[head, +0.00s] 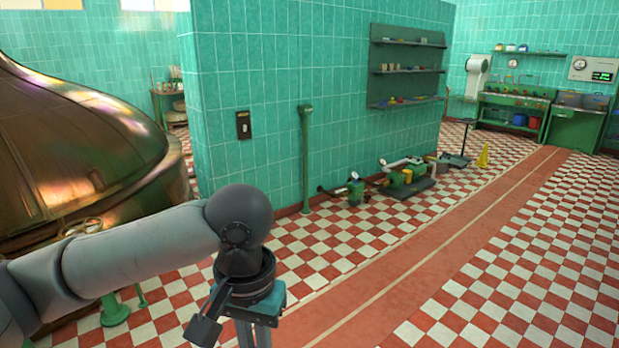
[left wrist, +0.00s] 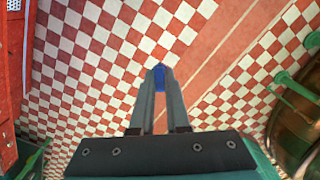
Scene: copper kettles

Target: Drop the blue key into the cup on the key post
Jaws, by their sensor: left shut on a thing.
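My left gripper (left wrist: 160,82) is shut on the blue key (left wrist: 159,75), a small blue piece between the fingertips in the left wrist view. In the head view my left gripper (head: 252,338) points down at the bottom edge, its fingertips cut off and the key out of sight. A slim green post (head: 305,165) stands against the tiled wall, with a small green head (head: 305,109) on top; it looks like the key post. The inside of any cup there cannot be seen. My gripper is well apart from it, nearer and lower left in the picture. My right gripper is not in view.
A large copper kettle (head: 75,150) fills the left side. Green pumps (head: 405,178) stand on the floor along the wall, below shelves (head: 407,70). A yellow cone (head: 483,156) stands farther back. The checkered floor and red strip (head: 420,240) at right are clear.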

